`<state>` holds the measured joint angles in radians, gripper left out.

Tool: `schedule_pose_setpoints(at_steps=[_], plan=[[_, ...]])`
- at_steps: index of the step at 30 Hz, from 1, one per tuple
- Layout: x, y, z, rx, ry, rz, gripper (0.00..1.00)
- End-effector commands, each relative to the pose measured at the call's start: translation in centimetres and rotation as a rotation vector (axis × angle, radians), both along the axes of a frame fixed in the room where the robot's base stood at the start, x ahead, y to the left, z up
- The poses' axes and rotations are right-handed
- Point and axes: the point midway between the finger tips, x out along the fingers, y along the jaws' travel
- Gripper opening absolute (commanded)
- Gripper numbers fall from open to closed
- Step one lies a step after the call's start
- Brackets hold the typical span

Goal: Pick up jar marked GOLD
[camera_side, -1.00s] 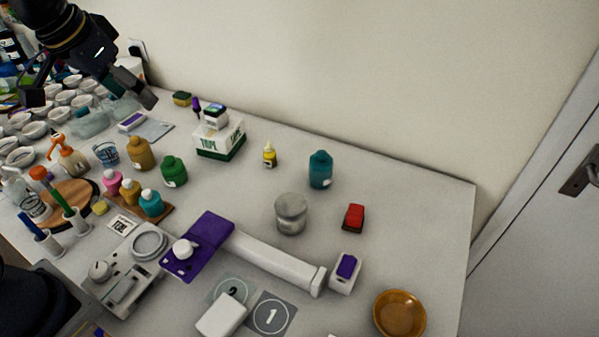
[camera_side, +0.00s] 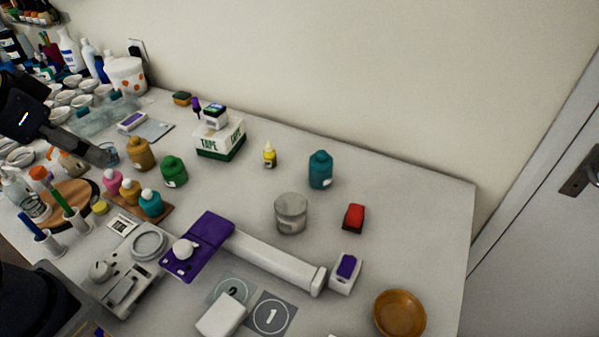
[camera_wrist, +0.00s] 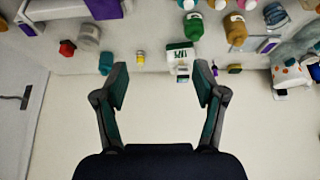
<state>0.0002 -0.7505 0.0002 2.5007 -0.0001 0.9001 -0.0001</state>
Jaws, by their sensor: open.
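A gold-ochre jar (camera_side: 140,154) stands upright on the table beside a green jar (camera_side: 174,171). Its label is too small to read. The gold jar also shows in the wrist view (camera_wrist: 236,30), with the green jar (camera_wrist: 193,27) to its left. My gripper (camera_side: 106,154) is in the air at the left of the side view, left of the gold jar and in front of the blue cup. In the wrist view my gripper (camera_wrist: 160,78) has its fingers spread with nothing between them.
A tape box (camera_side: 220,139) stands right of the jars. Several white cups crowd the left.

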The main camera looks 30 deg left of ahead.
Motion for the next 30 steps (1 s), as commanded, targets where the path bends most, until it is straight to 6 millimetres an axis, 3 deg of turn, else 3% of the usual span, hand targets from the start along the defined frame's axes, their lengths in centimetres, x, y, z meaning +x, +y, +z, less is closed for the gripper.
schedule_pose_setpoints(at_steps=[12, 16, 27, 30], plan=[[0.0, 0.0, 0.0, 0.0, 0.0, 0.0, 0.7], [0.0, 0.0, 0.0, 0.0, 0.0, 0.0, 0.84], [-0.2, -0.1, -0.1, -0.017, 0.01, 0.027, 0.84], [-0.6, -1.6, 0.6, -0.141, 0.042, 0.112, 0.84]])
